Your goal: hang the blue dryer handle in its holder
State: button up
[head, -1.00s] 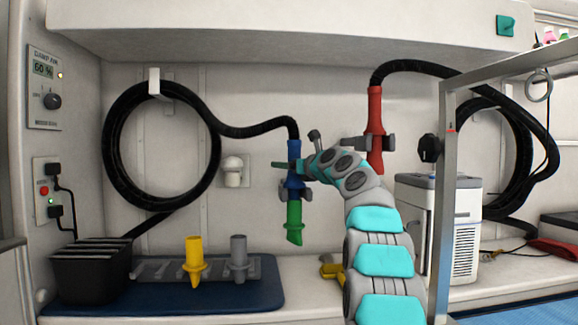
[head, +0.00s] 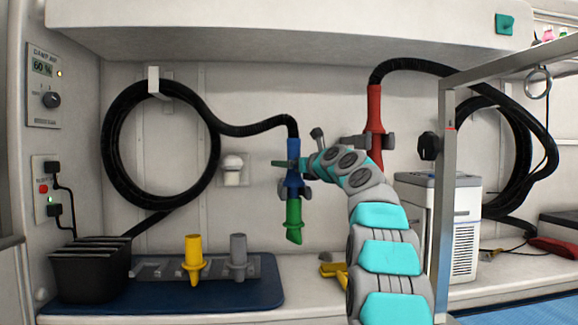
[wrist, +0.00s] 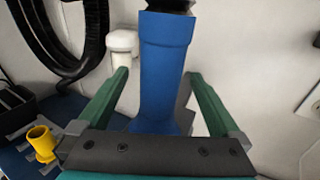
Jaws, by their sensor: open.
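The blue dryer handle (head: 293,178) hangs upright at the wall, with a black hose from its top and a green nozzle (head: 294,213) below. A grey holder (head: 308,188) shows beside its lower part, and the handle appears seated in it. The contact is partly hidden. My gripper (head: 292,163) is at the handle's upper part. In the wrist view, the blue handle (wrist: 166,70) stands between the green fingers of my open gripper (wrist: 158,75), with visible gaps on both sides.
A red dryer handle (head: 374,110) hangs to the right, close to my arm. A metal post (head: 442,220) and a white machine (head: 465,230) stand further right. Yellow (head: 193,258) and grey (head: 238,257) nozzles stand on a rack below left. A white knob (head: 232,165) is on the wall.

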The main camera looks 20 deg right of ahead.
jog(key=shift+s+d+b, duration=0.15)
jog(key=shift+s+b, duration=0.1)
jog(key=shift+s, duration=0.9)
jog(key=shift+s+d+b, duration=0.15)
jog(key=shift+s+b, duration=0.05)
jog(key=shift+s, duration=0.95)
jog(key=shift+s+d, duration=0.15)
jog(key=shift+s, duration=0.9)
jog(key=shift+s+d, duration=0.15)
jog(key=shift+s, duration=0.85)
jog(key=shift+s, duration=0.1)
